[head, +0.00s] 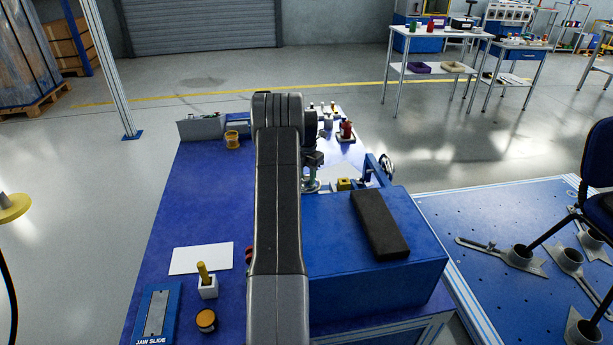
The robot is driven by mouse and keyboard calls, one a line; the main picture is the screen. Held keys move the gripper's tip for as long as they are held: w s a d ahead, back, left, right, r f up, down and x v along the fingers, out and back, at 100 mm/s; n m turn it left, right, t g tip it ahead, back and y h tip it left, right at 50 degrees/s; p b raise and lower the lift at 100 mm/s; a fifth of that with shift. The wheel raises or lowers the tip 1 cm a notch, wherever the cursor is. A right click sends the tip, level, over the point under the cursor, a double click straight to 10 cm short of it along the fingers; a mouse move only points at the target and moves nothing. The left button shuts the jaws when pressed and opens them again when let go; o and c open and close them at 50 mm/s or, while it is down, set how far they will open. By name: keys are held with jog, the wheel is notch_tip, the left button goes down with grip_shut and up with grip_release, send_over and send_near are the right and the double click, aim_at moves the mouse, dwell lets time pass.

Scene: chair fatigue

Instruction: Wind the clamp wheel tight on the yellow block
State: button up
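The yellow block (344,184) sits on the bench beside a blue clamp frame (374,170), right of my arm. A small metallic wheel (388,166), seemingly the clamp wheel, shows at the frame's right side. Whether the clamp touches the block is too small to tell. My arm reaches forward over the middle of the bench and hides much of what lies behind it. Dark and grey parts at its right edge seem to be my wrist and gripper (311,183), left of the block. The fingertips cannot be made out.
A large blue box (420,270) with a black pad (380,225) stands in front of the clamp. A white card (201,258), a white holder (208,288) and a jar (206,320) lie near left.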

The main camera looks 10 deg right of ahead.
jog(key=c, duration=0.5)
jog(key=shift+o, duration=0.2)
jog(key=shift+m, duration=0.4)
